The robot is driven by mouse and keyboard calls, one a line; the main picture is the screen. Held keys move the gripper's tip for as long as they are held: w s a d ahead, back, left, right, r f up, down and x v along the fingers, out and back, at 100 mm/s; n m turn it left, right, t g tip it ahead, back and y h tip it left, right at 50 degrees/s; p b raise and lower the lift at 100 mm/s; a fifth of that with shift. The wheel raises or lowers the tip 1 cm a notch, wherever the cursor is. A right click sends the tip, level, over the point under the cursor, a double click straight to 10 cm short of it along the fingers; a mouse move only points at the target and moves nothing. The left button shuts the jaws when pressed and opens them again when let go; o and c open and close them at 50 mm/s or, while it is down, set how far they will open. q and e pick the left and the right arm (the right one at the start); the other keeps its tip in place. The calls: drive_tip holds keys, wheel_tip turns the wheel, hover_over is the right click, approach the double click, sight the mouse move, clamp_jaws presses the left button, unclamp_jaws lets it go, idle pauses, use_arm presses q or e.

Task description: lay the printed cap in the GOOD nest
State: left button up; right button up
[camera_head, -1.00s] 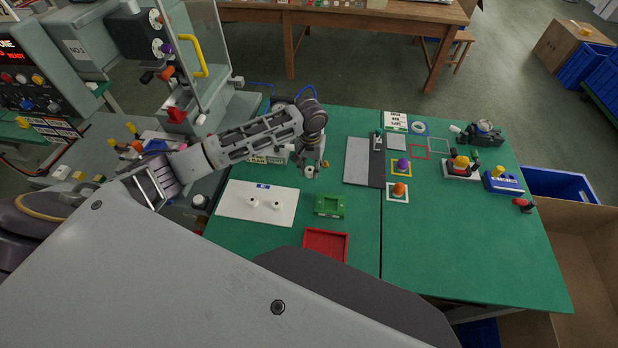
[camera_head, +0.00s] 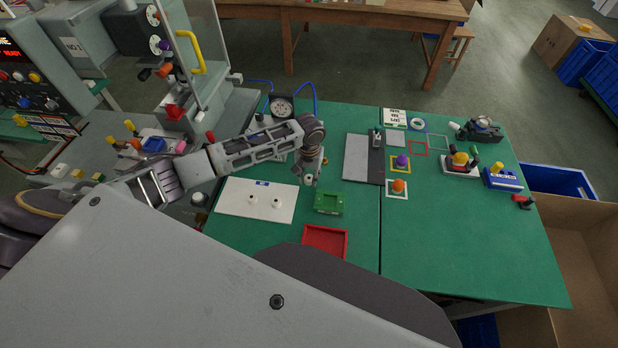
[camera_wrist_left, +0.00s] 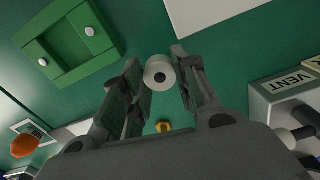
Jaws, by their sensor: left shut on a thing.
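The cap is a small white cylinder with a dark centre hole (camera_wrist_left: 159,74). In the left wrist view it sits between the fingertips of my left gripper (camera_wrist_left: 160,82), which is shut on it. In the head view my left gripper (camera_head: 309,178) is over the green table, a little behind and left of a green nest block (camera_head: 329,203). In the left wrist view that block (camera_wrist_left: 50,75) lies at upper left, apart from the cap, with two pale round spots on it. No GOOD lettering is readable. My right gripper is not in view.
A white board (camera_head: 235,212) with two white pieces stands left of the green block. A red tray (camera_head: 325,242) lies in front of it. A dial gauge (camera_head: 281,107) stands behind my arm. A grey plate (camera_head: 357,158) lies to the right.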

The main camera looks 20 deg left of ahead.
sight(309, 177)
use_arm(q)
drive_tip(key=shift+f, duration=0.65)
drive_tip(key=shift+f, duration=0.1)
drive_tip(key=o, duration=0.7)
drive_tip(key=shift+o, duration=0.2)
wheel_tip(309, 177, up, 12)
idle(0.6)
